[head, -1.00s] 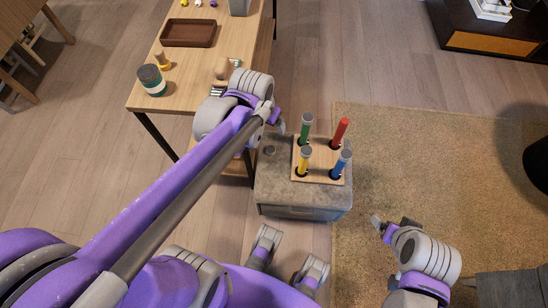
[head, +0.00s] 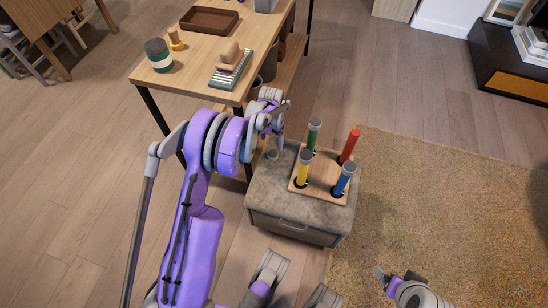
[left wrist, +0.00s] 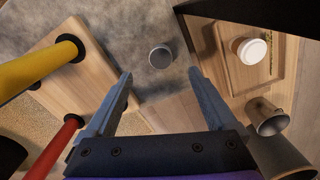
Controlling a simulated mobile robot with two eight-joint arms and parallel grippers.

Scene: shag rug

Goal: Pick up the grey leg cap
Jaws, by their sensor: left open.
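The grey leg cap (head: 271,155) is a small, short cylinder on the left part of the grey stool's top (head: 270,190). In the left wrist view the cap (left wrist: 160,56) lies ahead of and between the two fingertips, with a gap to both. My left gripper (head: 281,136) is open and empty above the stool's back left side; its fingers (left wrist: 158,76) show clearly in the wrist view. My right gripper (head: 393,277) is low on the right over the rug, mostly cut off, and its jaws are unclear.
A wooden block (head: 321,178) beside the cap holds upright green, red, yellow and blue pegs; the red one (head: 349,146) has no grey top. A wooden table (head: 190,83) stands behind left. Its lower shelf holds a lidded cup (left wrist: 251,50) and metal cups (left wrist: 267,117).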

